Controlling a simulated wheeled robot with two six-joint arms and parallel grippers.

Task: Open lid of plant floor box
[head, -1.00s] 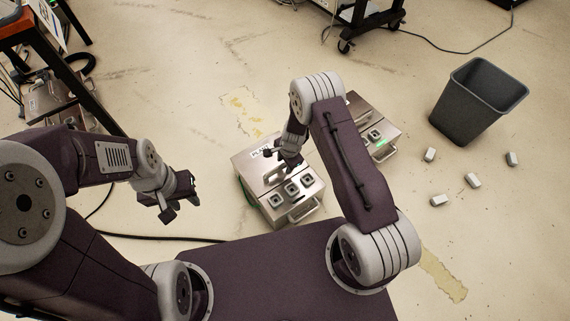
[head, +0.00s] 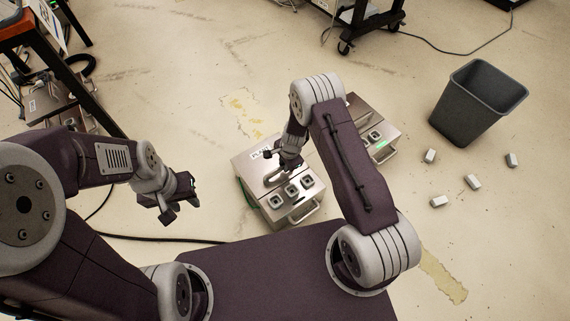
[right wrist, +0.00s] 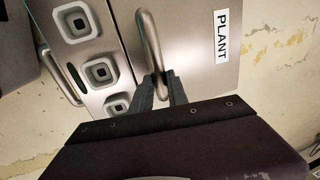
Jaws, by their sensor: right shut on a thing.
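The plant floor box (head: 248,166) is a silver metal box on the floor, with a white label reading PLANT (right wrist: 222,36). Its lid looks shut. A curved metal bar handle (right wrist: 149,35) stands on the lid beside the label. My right gripper (right wrist: 159,80) is shut on the near end of this handle; it also shows over the box in the head view (head: 280,163). My left gripper (head: 179,206) is open and empty, in the air left of the box.
A second silver box (head: 376,128) with a green light stands behind my right arm. A dark bin (head: 479,103) and several small pale blocks (head: 472,181) are on the floor at right. A black cable (head: 150,237) runs left of the plant box.

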